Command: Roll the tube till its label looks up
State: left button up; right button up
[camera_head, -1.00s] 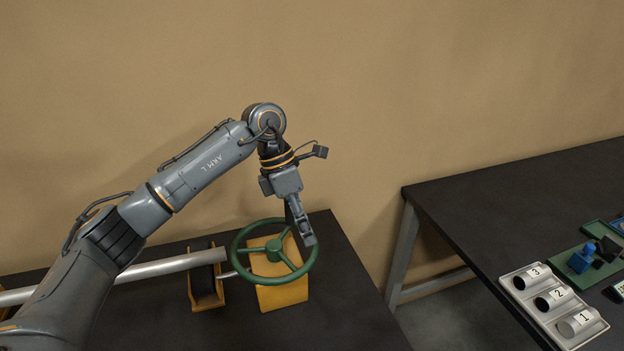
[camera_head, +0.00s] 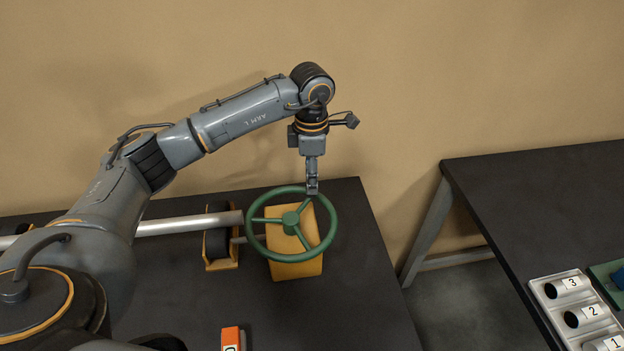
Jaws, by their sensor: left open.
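The tube (camera_head: 190,224) is a long pale grey metal pipe lying level across the back of the left table. Its right end rests at a yellow stand with a black roller (camera_head: 218,240). My arm hides part of it, and I see no label on the part that shows. My left gripper (camera_head: 312,191) is open and points down at the top of the wheel's rim. I cannot tell whether it touches. My right gripper is out of view.
An orange block (camera_head: 232,338) lies near the bottom of the dark left table (camera_head: 350,310). A gap separates it from the right table (camera_head: 540,190), which holds a white tray (camera_head: 560,316) with numbered holes and a green piece. The table right of the wheel is clear.

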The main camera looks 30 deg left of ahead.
pick_arm(q)
jog(key=shift+f+p, duration=0.35)
jog(key=shift+f, duration=1.45)
jog(key=shift+s, duration=0.1)
grip_shut()
